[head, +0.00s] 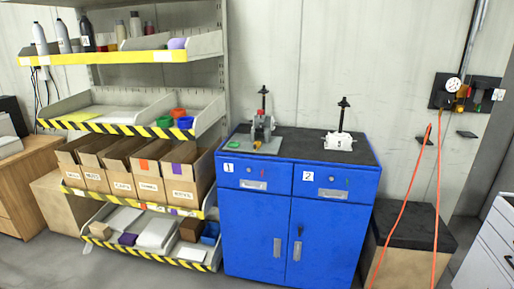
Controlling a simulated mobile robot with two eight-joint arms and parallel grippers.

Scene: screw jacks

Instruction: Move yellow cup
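On the shelf's second level stand small cups: a green cup (165,121), an orange cup (178,113) and a blue cup (185,122), close together at the right end. Neither of my grippers is in view.
A blue cabinet (255,235) with two screw jacks (262,125) (340,135) on its black top stands right of the shelf. Cardboard boxes (148,186) fill the third level. A dark-topped box (412,226) and orange hoses (408,190) are at right. The floor in front looks clear.

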